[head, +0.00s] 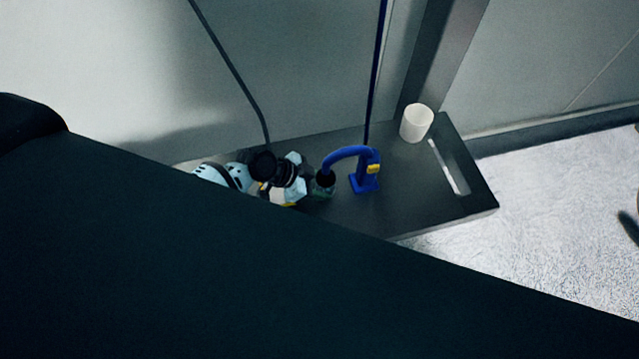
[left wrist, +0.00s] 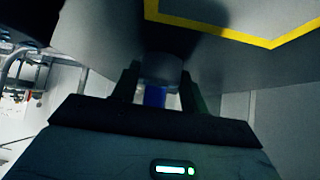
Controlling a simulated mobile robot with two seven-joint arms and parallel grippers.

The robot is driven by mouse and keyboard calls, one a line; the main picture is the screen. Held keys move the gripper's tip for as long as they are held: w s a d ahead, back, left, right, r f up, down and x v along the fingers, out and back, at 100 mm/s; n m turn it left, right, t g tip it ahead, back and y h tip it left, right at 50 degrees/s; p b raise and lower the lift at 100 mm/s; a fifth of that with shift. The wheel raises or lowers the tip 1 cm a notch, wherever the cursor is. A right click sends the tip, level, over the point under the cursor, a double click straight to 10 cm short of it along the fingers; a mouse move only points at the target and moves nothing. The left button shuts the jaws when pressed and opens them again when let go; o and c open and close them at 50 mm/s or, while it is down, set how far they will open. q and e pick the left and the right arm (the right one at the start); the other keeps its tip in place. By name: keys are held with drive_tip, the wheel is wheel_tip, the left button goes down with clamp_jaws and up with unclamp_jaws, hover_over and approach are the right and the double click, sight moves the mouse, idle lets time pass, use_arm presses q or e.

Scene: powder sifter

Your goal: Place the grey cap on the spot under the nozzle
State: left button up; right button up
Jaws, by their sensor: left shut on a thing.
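The blue nozzle (head: 364,170) stands on the dark grey table, and its curved spout bends over to the left. My left gripper (head: 323,187) is right below the spout's end. It is shut on the grey cap. In the left wrist view the grey cap (left wrist: 161,70) sits between the two dark fingers of the left gripper (left wrist: 158,92), with a blue patch (left wrist: 155,97) showing below it. In the head view the cap is small and dark, and its underside is hidden, so I cannot tell whether it touches the table. My right gripper is out of view.
A white cup (head: 416,123) stands at the back right of the dark table (head: 400,205), near a long slot. A thin dark blue post rises behind the nozzle. A large dark shape covers the lower left of the head view. A yellow stripe (left wrist: 222,34) crosses the left wrist view.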

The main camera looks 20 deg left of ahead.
use_arm(q)
drive_tip(key=shift+f, duration=0.1)
drive_tip(key=shift+f, duration=0.15)
drive_tip(key=o, duration=1)
drive_tip(key=shift+o, duration=0.2)
drive_tip(key=shift+r, duration=0.2)
drive_tip(key=shift+a+r, duration=0.15)
drive_tip(key=shift+r, duration=0.1)
drive_tip(key=v, duration=1.1)
drive_tip(key=shift+s+a+p, duration=0.2)
drive_tip(key=shift+p, duration=0.1)
drive_tip(key=shift+r, duration=0.15)
